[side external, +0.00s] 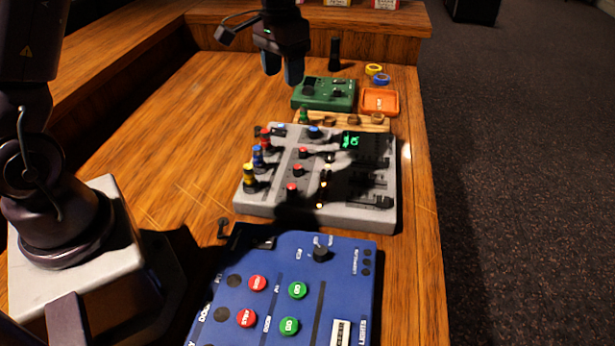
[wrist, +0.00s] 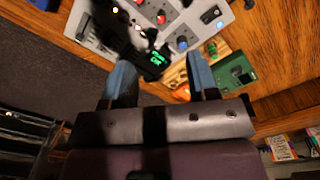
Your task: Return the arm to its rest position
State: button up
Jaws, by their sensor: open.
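My gripper (side external: 283,66) hangs in the air above the far part of the wooden desk, at the top of the side external view. Its two blue-tipped fingers are apart with nothing between them. In the wrist view my gripper (wrist: 160,80) also shows open fingers, with the grey mixer (wrist: 205,12) and the green box (wrist: 236,74) below and beyond them. My arm's base stands at the left of the desk.
The grey mixer (side external: 222,197) with coloured knobs and a green display sits mid-desk. A blue panel (side external: 270,315) with red and green buttons is nearest. A green box (side external: 323,92), an orange tray (side external: 364,112) and tape rolls (side external: 374,69) lie at the far end.

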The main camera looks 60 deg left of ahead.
jog(key=s+d+r+t, duration=0.2)
jog(key=s+d+r, duration=0.2)
jog(key=s, duration=0.6)
jog(key=s+d+r+m+t, duration=0.1)
jog(key=s+d+r+t, duration=0.2)
jog(key=s, duration=0.8)
notch_tip(320, 180, up, 4)
jog(key=shift+d+m+t, duration=0.3)
jog(key=shift+d, duration=0.7)
jog(key=shift+s, duration=0.1)
jog(key=shift+c, duration=0.5)
